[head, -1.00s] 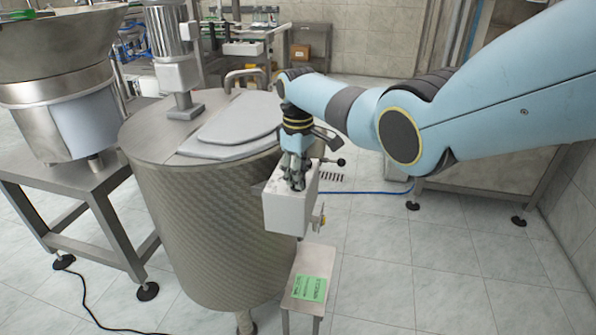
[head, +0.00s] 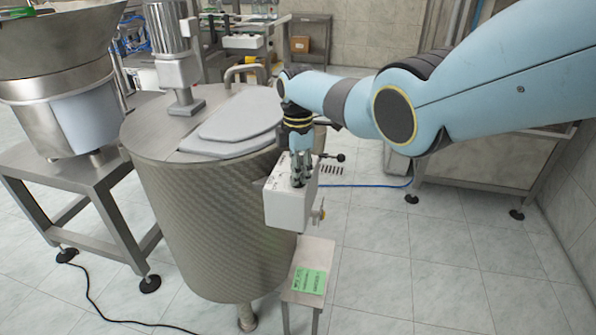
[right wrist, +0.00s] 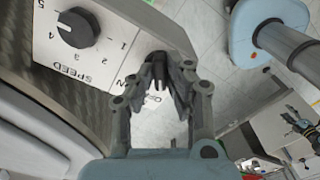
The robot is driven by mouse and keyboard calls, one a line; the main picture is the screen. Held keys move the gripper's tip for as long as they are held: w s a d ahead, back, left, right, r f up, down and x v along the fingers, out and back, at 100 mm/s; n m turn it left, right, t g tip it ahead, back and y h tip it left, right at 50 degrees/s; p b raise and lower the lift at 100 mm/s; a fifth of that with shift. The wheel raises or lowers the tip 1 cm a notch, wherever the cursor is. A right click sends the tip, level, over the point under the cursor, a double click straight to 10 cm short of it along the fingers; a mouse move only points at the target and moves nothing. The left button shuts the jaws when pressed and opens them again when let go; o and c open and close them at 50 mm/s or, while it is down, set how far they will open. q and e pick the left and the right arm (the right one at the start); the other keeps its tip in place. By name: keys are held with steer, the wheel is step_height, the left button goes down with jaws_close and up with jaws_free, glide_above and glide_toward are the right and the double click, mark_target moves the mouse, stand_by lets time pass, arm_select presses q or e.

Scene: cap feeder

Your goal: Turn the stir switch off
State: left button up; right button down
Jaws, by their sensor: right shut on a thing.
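The white control box (head: 290,208) hangs on the side of the steel tank. In the right wrist view its face (right wrist: 110,50) carries a black SPEED knob (right wrist: 78,28) with a numbered scale and ON and OFF lettering beside my fingers. My right gripper (head: 299,182) points down onto the top of the box. In the right wrist view my right gripper (right wrist: 160,75) is shut on the dark stir switch, which the fingertips mostly hide. I cannot tell clearly which way the switch points.
The tank (head: 205,225) with its grey lid (head: 240,125) stands left of the box. A black-knobbed lever (head: 340,157) and a brass valve (head: 319,215) sit close at the box's right. A small stand with a green label (head: 308,280) is below. The floor at right is clear.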

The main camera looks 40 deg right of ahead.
steer(key=shift+w+r+n, duration=0.1)
steer(key=shift+n, duration=0.9)
steer(key=c, duration=1.3)
jaws_free()
steer(key=shift+c, duration=0.2)
step_height(320, 180, up, 12)
